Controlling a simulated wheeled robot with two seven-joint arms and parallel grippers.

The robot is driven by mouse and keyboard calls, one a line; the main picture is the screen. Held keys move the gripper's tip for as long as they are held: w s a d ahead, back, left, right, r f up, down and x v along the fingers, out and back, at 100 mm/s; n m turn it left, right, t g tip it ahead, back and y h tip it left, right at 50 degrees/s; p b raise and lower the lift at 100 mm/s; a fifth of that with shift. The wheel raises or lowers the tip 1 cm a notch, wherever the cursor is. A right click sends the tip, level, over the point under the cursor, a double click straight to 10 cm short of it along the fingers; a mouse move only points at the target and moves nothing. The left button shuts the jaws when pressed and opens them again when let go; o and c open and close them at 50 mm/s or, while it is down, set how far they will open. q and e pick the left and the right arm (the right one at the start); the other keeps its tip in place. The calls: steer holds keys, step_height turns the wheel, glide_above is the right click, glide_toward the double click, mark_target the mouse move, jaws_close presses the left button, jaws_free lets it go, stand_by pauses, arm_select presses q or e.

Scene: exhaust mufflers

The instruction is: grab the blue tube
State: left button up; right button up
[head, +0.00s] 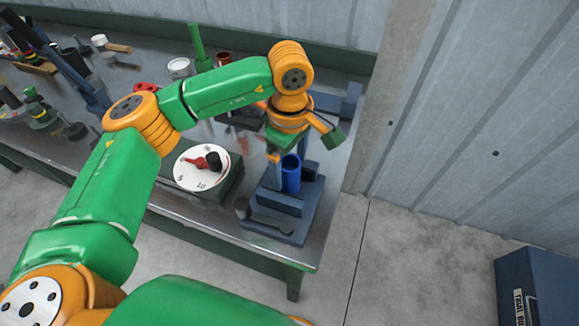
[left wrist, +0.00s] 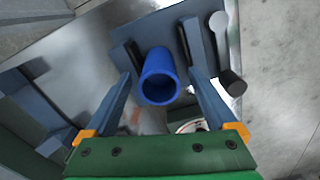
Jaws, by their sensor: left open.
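The blue tube (head: 291,178) stands upright in a dark blue-grey fixture (head: 296,224) near the right end of the workbench. In the left wrist view the tube (left wrist: 159,76) shows its open round mouth, between the two fingers. My left gripper (head: 288,172) is open and points down from above the fixture. In the left wrist view its fingers (left wrist: 160,80) stand one on each side of the tube, with a visible gap on both sides. My right gripper is not in view.
A white dial with a red pointer (head: 202,168) sits on a green box left of the fixture. The metal bench (head: 190,207) holds several tools and cans at the back left. A corrugated wall (head: 480,110) rises behind.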

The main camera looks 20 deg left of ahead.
arm_select(q)
jaws_close()
